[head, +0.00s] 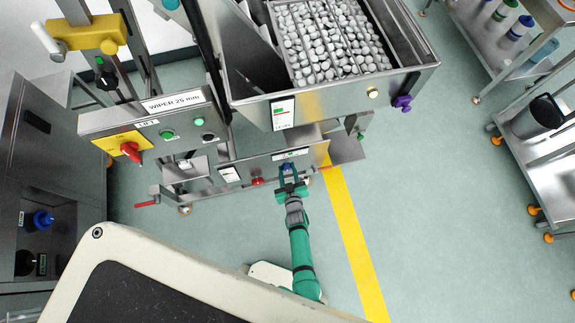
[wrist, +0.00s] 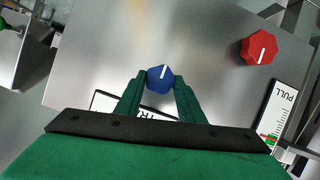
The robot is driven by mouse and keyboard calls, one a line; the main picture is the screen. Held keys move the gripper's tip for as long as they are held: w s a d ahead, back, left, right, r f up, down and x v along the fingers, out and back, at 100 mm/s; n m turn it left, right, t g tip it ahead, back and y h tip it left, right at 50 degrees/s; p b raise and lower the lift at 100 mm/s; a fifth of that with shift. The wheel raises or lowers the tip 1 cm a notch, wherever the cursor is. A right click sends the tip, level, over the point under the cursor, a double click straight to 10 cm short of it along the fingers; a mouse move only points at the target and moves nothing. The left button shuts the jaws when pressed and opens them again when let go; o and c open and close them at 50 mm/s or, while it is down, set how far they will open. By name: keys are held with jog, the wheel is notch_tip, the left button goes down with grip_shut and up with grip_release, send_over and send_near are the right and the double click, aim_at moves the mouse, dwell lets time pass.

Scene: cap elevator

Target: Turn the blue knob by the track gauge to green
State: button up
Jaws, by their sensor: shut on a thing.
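The blue knob (wrist: 160,79) is on a grey metal panel, between the two green fingers of my gripper (wrist: 160,88) in the wrist view. Its white pointer line points up and slightly right. My gripper is shut on the knob. In the head view my gripper (head: 291,186) reaches the lower front panel of the machine, and a bit of the blue knob (head: 287,167) shows there. Below the knob a white label (wrist: 150,114) is partly covered by my fingers, with only a few letters readable. The track gauge scale and its green zone cannot be made out there.
A red knob (wrist: 259,47) sits right of the blue one, above a PULL gauge (wrist: 281,112) with green and red marks. The hopper of caps (head: 335,45) overhangs the panel. A red-handled lever (head: 147,203) sticks out left. Floor around the yellow stripe (head: 355,245) is clear.

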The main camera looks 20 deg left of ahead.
jog(key=shift+m, duration=0.4)
jog(key=shift+d+m+g+y, duration=0.1)
jog(key=shift+m+g+y, duration=0.5)
jog(key=shift+m+y, duration=0.5)
jog(key=m, duration=0.1)
jog(key=m+y, duration=0.1)
jog(key=shift+w+d+f+m+g, duration=0.1)
jog(key=shift+w+d+m+g, duration=0.05)
jog(key=shift+m+g, duration=0.25)
jog(key=m+y, duration=0.2)
jog(key=shift+w+d+f+m+g, duration=0.1)
jog(key=shift+d+f+m+g, duration=0.05)
jog(key=shift+m+g, duration=0.15)
jog(key=shift+m+y, duration=0.5)
jog(key=shift+m, duration=0.5)
jog(key=shift+w+d+f+m+y, duration=0.15)
jog(key=shift+m+y, duration=0.15)
jog(key=shift+m, duration=0.4)
jog(key=shift+s+m+y, duration=0.2)
jog(key=shift+m+y, duration=0.1)
jog(key=shift+w, duration=0.15)
